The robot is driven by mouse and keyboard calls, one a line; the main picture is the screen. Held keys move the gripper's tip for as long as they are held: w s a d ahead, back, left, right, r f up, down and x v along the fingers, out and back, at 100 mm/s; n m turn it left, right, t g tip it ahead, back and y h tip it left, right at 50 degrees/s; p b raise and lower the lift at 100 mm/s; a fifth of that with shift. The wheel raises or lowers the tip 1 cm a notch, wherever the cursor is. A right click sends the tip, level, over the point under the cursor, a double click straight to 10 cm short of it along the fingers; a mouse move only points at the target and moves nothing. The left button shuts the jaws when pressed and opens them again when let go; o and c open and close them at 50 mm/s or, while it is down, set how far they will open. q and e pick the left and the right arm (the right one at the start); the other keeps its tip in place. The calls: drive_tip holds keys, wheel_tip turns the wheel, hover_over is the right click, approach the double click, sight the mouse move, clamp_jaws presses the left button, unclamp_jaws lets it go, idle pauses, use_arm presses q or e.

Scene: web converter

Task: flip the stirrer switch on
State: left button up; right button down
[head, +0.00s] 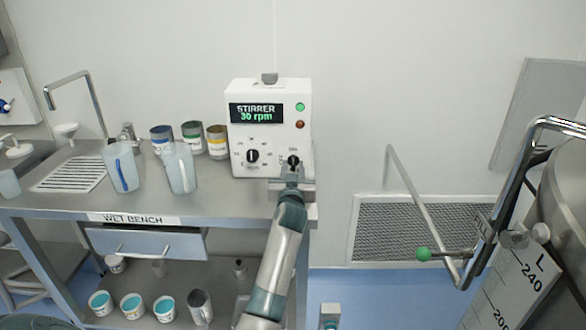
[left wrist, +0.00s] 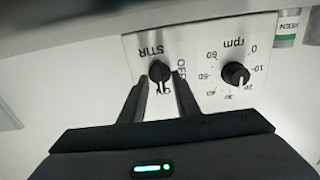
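The white stirrer control box (head: 271,163) stands at the right end of the wet bench. Its display (head: 255,113) reads STIRRER 30 rpm, and the green lamp (head: 300,107) looks lit. The black stirrer switch (left wrist: 159,74) is at the lower right of the box. In the left wrist view, which is upside down, its pointer is toward the ON mark. My left gripper (head: 292,171) has one finger on each side of the switch, its tips close against it. The gripper partly covers the switch in the head view. My right gripper is not in view.
The rpm knob (left wrist: 236,74) is beside the switch. Two jugs (head: 181,168) and several cans (head: 217,141) stand left of the box on the bench (head: 225,196). A metal vessel (head: 566,200) with a bent rail stands at the right. A wall grille (head: 415,230) lies between.

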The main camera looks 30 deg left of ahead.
use_arm(q)
drive_tip(key=shift+s, duration=0.1)
